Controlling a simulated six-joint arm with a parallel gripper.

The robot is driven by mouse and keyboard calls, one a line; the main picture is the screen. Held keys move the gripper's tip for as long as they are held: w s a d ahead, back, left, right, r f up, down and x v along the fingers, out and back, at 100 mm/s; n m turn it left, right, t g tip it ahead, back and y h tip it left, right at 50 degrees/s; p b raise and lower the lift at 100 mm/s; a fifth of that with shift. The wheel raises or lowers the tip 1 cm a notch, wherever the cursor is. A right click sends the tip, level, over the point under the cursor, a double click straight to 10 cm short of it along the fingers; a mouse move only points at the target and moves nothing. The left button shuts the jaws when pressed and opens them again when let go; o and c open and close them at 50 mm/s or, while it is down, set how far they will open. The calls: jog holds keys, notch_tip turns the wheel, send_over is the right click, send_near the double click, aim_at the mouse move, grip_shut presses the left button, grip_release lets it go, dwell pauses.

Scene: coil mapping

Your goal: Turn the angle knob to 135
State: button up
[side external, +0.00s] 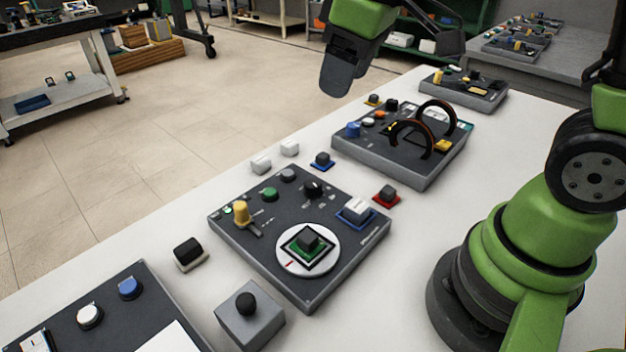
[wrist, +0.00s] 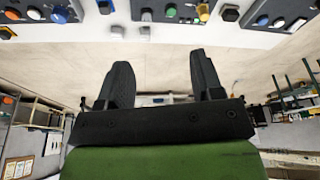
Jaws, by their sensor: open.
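The dark middle panel (side external: 345,255) on the white table carries a small black knob (side external: 313,188) with white scale marks. It also carries a white round dial (side external: 325,268) with a red mark and a dark block on a green square at its centre. I cannot read which one is labelled angle, nor its setting. My gripper (side external: 340,85) hangs high above the table's far edge, behind the panels and clear of every knob. In the wrist view my gripper (wrist: 160,60) has its two fingers wide apart with nothing between them. The panels show only along that view's top edge.
The middle panel also has a yellow lever (side external: 241,213), a green button (side external: 269,194) and a white block (side external: 356,209). A panel with two coil hoops (side external: 412,138) stands beyond. A grey box with a black ball knob (side external: 247,303) and small loose blocks stand nearby.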

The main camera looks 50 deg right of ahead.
aim_at(313, 182)
jog(key=w+f+n+g, duration=0.1)
jog(key=w+f+n, duration=0.1)
jog(key=f, duration=0.5)
jog(key=w+f+n+g, duration=0.1)
jog(key=w+f+n, duration=0.1)
jog(key=f, duration=0.6)
jog(key=w+d+f+n+g, duration=0.1)
jog(key=w+f, duration=0.1)
jog(key=f, duration=0.5)
jog(key=shift+w+f+n+h, duration=0.25)
jog(key=shift+f+n+h, duration=0.15)
jog(key=c, duration=0.9)
